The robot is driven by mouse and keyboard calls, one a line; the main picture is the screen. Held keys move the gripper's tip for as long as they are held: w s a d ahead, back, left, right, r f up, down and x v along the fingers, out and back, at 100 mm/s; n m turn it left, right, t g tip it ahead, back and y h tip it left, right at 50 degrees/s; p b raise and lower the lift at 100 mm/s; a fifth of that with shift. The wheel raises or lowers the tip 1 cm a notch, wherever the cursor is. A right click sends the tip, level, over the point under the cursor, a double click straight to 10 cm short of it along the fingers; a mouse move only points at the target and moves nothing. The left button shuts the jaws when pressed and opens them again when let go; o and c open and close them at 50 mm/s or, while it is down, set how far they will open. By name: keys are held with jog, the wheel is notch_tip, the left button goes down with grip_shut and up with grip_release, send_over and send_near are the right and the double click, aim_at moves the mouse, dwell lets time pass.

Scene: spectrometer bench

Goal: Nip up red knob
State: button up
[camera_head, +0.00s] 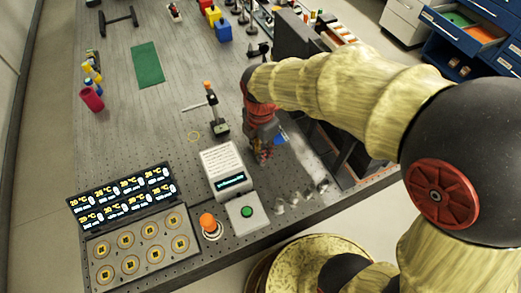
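My gripper (263,155) points down over the perforated bench, just right of the white box with a lit display. Its fingers are small and dark in this view, and I cannot tell if they are open or shut or hold anything. I cannot pick out the red knob with certainty. An orange-red round knob (207,222) sits on a pale ring near the bench's front edge, left of and nearer than my gripper. A small orange-red cap (207,85) tops a post stand behind and left of my gripper.
The white display box (222,168) and a green-button box (246,211) stand close to my gripper. Small metal pieces (308,192) lie right of them. A dark panel (298,40) rises behind my arm. A dial panel (143,247) fills the front left. A green mat (146,64) lies farther back.

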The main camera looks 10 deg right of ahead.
jog(key=shift+c, duration=0.8)
grip_shut()
